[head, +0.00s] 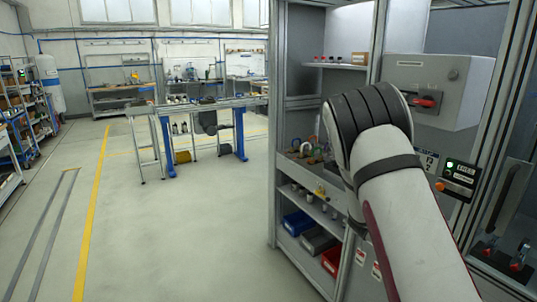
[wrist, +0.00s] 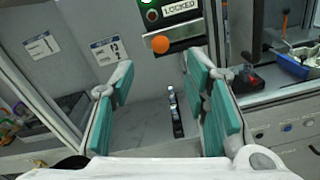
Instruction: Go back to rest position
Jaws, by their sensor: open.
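My gripper (wrist: 158,72) shows in the wrist view with its two teal-padded fingers spread wide apart. It is open, and nothing is held between the pads. A dark control panel (wrist: 176,12) with the word LOCKED and a round orange knob (wrist: 160,44) is beyond the fingertips. In the head view my arm reaches up on the right, in front of the grey cabinet, and its gripper end is hidden behind the arm.
A grey framed cabinet (head: 283,112) with shelves stands just right of centre. A panel (head: 460,174) with a green light and orange knob is right of my arm. A grey box with a red switch (head: 426,101) is above. Open floor (head: 185,235) lies left, with a workbench (head: 200,105) behind.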

